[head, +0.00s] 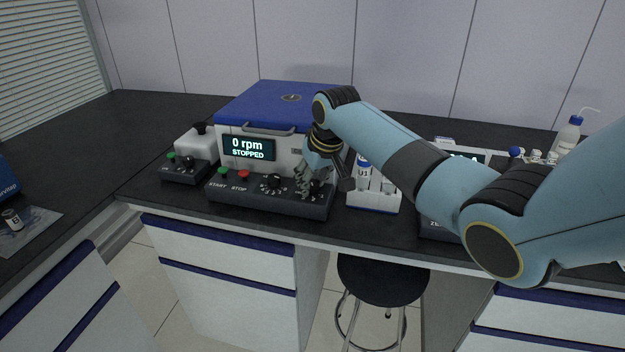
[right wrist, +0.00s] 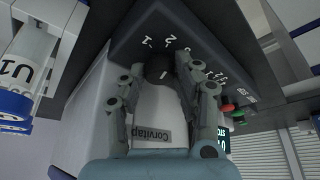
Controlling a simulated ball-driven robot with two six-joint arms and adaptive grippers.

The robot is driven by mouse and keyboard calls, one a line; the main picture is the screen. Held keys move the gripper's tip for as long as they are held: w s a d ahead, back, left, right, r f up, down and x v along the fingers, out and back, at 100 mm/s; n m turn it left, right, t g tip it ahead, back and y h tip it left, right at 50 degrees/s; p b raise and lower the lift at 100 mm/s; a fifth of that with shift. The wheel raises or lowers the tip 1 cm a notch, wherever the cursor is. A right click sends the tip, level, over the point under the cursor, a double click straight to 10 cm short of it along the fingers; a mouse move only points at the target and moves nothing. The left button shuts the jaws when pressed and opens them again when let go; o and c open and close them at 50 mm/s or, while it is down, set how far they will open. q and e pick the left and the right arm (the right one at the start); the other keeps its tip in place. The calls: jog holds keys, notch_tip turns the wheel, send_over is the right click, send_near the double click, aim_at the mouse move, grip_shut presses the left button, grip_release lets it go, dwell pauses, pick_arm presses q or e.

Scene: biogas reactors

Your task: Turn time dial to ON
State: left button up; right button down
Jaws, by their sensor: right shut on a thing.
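The centrifuge (head: 265,105) has a blue lid, and its display (head: 248,148) reads "0 rpm STOPPED". Its dark front panel (head: 240,202) carries two dials. The left dial (head: 271,182) is free. My right gripper (head: 308,184) is at the right dial (head: 316,188), which it partly hides. In the right wrist view, my right gripper (right wrist: 160,67) is shut on this dark dial (right wrist: 158,72), with a finger on either side. Some printed marks show around the dial, but I cannot tell its exact setting. My left gripper is out of view.
Green START (head: 222,171) and red STOP (head: 244,174) buttons sit left on the panel. A white rack (head: 374,203) with tubes stands close right of the centrifuge. A small control box (head: 184,172) is at its left. A stool (head: 383,280) stands in front.

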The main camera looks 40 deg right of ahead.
jog(key=shift+a+r+m+h+p, duration=0.1)
jog(key=shift+r+m+h+p, duration=0.15)
jog(key=shift+m+p, duration=0.75)
jog(key=shift+m+g+h+p, duration=0.3)
jog(key=shift+m+h+p, duration=0.05)
jog(key=shift+m+p, duration=0.45)
jog(key=shift+w+f+m+h+p, duration=0.1)
jog(key=shift+m+h+p, duration=0.25)
jog(key=shift+m, duration=0.45)
jog(key=m+h, duration=0.1)
jog(key=m, duration=0.1)
jog(key=shift+f+m+g, duration=0.1)
jog(key=shift+m+g, duration=0.3)
jog(key=shift+m+h, duration=0.25)
jog(key=shift+m, duration=0.65)
jog(key=m+g+b, duration=0.1)
jog(key=m, duration=0.1)
jog(key=shift+w+f+m, duration=0.1)
jog(key=shift+f+m, duration=0.05)
jog(key=shift+m, duration=0.25)
jog(key=m+g+b, duration=0.1)
jog(key=m+b, duration=0.1)
jog(key=m+g+b, duration=0.1)
jog(key=m+b, duration=0.1)
jog(key=m, duration=0.1)
jog(key=shift+g+h, duration=0.3)
jog(key=shift+h, duration=0.1)
jog(key=shift+w, duration=0.1)
